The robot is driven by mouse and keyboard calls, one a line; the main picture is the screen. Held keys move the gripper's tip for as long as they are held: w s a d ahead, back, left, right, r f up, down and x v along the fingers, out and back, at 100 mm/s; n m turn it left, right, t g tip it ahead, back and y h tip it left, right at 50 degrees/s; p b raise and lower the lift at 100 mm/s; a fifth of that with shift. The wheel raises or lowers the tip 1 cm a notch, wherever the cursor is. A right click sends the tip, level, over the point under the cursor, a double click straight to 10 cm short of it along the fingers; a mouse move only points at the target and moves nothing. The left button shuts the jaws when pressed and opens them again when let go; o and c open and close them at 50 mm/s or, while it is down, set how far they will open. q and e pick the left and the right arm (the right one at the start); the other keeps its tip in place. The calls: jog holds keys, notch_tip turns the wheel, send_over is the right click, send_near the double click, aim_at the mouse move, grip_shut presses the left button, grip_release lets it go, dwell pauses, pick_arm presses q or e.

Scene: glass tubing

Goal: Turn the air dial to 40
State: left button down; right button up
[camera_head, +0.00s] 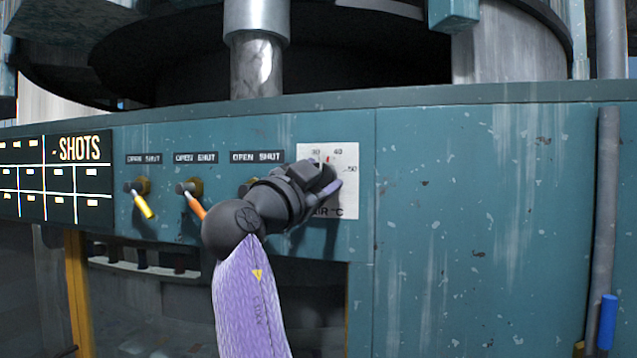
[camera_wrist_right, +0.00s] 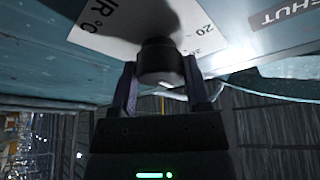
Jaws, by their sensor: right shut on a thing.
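The air dial's white scale plate (camera_head: 348,190) is on the teal panel in the head view, with 30, 40 and 50 legible and "IR °C" at its lower edge. A small red mark shows near the top of the dial, between 30 and 40. My right gripper (camera_head: 322,178) is at the dial and covers most of the knob. In the right wrist view the dark round knob (camera_wrist_right: 159,62) sits between the two fingers of my right gripper (camera_wrist_right: 160,85), which is shut on it. The plate (camera_wrist_right: 110,30) shows behind it, with 20 legible. My left gripper is not in view.
Left of the dial, valve levers with a yellow handle (camera_head: 143,204) and an orange handle (camera_head: 194,204) stick out below "OPEN SHUT" labels. A third lever is mostly hidden by my right arm. A black SHOTS board (camera_head: 60,178) is further left. The panel right of the dial is clear.

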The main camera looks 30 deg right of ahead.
jog(key=shift+r+m+g+p, duration=0.1)
jog(key=shift+m+g+p, duration=0.6)
jog(key=shift+m, duration=1.6)
jog(key=o, duration=1.3)
jog(key=shift+a, duration=0.1)
jog(key=b+v, duration=0.5)
jog(key=v, duration=0.5)
jog(key=shift+r, duration=0.15)
